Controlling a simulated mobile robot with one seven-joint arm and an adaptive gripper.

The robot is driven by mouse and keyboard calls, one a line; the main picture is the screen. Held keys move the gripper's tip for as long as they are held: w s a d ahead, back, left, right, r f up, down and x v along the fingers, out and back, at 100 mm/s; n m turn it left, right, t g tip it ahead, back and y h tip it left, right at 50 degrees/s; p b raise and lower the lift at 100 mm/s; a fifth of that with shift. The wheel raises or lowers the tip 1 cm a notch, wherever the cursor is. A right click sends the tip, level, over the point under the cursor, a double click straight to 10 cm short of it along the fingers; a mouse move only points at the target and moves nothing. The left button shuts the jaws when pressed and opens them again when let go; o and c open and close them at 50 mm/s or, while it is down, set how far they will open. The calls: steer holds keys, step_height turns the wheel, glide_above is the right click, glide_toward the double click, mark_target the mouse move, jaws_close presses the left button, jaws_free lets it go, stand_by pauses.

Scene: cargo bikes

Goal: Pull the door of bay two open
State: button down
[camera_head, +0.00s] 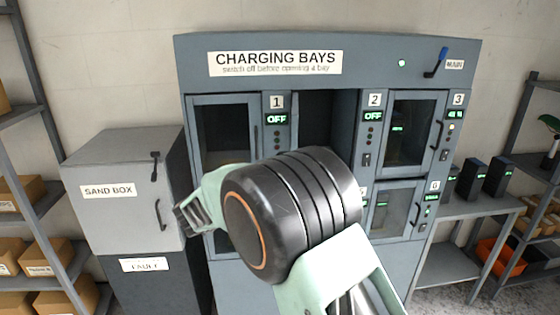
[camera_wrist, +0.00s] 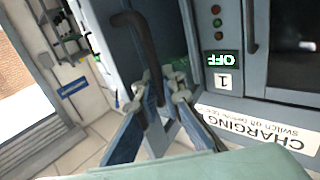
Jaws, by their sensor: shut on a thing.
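The charging cabinet (camera_head: 340,48) stands ahead, and each number plate sits right of its bay. Bay two (camera_head: 316,118) shows as a dark opening, with its OFF display (camera_head: 373,116) lit. In the wrist view, which is upside down, bay two's door (camera_wrist: 108,22) stands swung out from the cabinet beside panel 1 (camera_wrist: 224,82). My gripper (camera_wrist: 158,88) is shut on its dark curved handle (camera_wrist: 143,38). In the head view my arm's large dark joint hides the fingertips, the handle and most of the door.
Bay one's door (camera_head: 226,98) and bay three's door (camera_head: 414,95) look closed. A sand box (camera_head: 110,215) stands close on the left. A shelf with boxes (camera_head: 25,190) is at far left. A bench (camera_head: 480,208) with dark battery packs is on the right.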

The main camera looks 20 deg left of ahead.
steer(key=c, duration=2.3)
jaws_free()
steer(key=shift+c, duration=0.2)
steer(key=shift+s, duration=0.1)
steer(key=v, duration=1.2)
